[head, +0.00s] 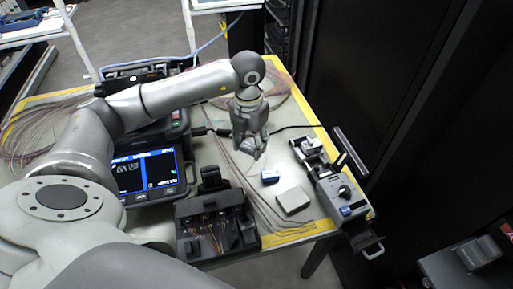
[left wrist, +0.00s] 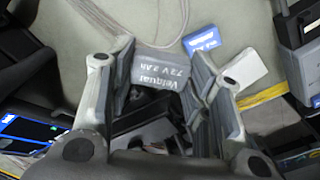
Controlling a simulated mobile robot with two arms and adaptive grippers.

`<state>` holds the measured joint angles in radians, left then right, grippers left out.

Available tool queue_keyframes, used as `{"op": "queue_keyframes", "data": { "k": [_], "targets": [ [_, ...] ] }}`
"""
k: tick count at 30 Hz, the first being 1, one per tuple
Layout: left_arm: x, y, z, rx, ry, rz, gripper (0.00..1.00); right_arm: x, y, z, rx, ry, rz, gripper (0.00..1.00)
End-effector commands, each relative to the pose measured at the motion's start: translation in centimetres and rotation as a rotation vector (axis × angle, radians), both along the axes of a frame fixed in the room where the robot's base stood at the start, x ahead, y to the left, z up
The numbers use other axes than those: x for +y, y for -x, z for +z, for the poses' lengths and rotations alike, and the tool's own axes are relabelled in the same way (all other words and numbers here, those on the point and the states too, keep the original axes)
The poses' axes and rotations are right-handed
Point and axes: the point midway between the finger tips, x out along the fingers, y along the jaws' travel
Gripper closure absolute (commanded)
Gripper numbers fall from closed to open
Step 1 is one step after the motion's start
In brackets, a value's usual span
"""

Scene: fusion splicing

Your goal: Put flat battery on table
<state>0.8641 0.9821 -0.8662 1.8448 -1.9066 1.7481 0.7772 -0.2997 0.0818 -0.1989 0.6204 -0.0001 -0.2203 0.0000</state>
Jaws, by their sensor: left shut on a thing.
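My left gripper (head: 255,148) hangs over the middle of the table (head: 205,152), pointing down. In the left wrist view its two fingers (left wrist: 160,95) are shut on a grey block with white lettering that reads about "7.2V 2Ah", which I take as the flat battery (left wrist: 158,72). In the head view the fingers and wrist hide most or all of the battery. I cannot tell whether its underside touches the table. My right gripper is in neither view.
A small blue-and-white box (head: 270,176) and a pale square box (head: 293,201) lie just in front of the gripper. A black open-topped device (head: 215,228), a splicer screen (head: 150,172) and a grey tool (head: 343,192) stand around. Loose fibres (head: 228,160) cross the table.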

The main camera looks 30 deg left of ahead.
Motion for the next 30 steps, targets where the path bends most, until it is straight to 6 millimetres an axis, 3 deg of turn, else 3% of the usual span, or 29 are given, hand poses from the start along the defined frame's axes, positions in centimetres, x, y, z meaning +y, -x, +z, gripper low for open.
{"op": "queue_keyframes", "data": {
  "k": [10, 19, 24, 30],
  "targets": [
    [1.2, -4.4, -4.9, 0.001, 0.000, 0.001, 0.79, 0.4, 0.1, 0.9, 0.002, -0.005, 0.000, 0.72],
    [1.5, -5.5, -6.4, 0.001, -0.001, -0.001, 0.79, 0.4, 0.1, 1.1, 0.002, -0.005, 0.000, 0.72],
    [1.5, -5.4, -9.0, 0.003, 0.000, 0.000, 0.79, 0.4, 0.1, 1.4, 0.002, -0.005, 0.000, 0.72],
    [1.5, -5.5, -9.3, -0.002, -0.001, -0.002, 0.79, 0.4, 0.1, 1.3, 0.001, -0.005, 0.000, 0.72]
  ]
}}
